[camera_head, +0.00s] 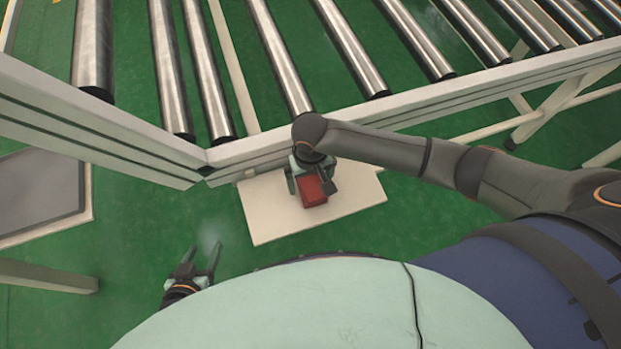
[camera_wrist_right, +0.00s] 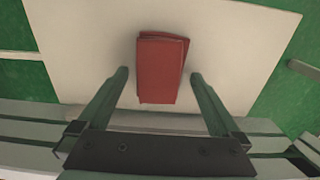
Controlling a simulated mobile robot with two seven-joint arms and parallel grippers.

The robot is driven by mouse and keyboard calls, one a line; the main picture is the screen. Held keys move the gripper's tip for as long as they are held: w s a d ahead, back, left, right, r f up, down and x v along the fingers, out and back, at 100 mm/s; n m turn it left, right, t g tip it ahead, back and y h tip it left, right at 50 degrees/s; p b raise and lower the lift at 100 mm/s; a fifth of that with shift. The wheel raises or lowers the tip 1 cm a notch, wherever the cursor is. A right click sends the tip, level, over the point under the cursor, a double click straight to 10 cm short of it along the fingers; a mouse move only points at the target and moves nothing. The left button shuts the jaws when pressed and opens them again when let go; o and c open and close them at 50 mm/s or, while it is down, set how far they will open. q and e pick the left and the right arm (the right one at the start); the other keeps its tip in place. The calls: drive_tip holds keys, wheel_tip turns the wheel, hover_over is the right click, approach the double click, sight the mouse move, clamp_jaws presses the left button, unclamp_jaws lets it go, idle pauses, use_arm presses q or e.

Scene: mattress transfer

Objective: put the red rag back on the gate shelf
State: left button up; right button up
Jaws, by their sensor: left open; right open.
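The red rag (camera_head: 312,191) lies folded on the cream shelf (camera_head: 265,222) below the conveyor frame. In the right wrist view the rag (camera_wrist_right: 162,68) sits on the bare shelf (camera_wrist_right: 85,40), ahead of the fingertips and between their lines. My right gripper (camera_head: 312,184) is over the rag, open, with a finger to each side; the fingers also show in the right wrist view (camera_wrist_right: 160,75). I cannot tell whether they touch it. My left gripper (camera_head: 204,250) is open and empty at the lower left, apart from the shelf.
A conveyor with steel rollers (camera_head: 285,60) and a pale side rail (camera_head: 450,98) runs above and behind the shelf. A grey panel (camera_head: 40,190) stands at the left. Green floor (camera_head: 130,235) is clear between the panel and the shelf.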

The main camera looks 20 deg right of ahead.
sight(310, 184)
drive_tip(key=shift+r, duration=0.1)
use_arm(q)
wheel_tip(310, 184, up, 2)
drive_tip(key=shift+r+p, duration=0.2)
drive_tip(key=shift+p, duration=0.95)
use_arm(e)
wheel_tip(310, 184, up, 12)
idle(0.6)
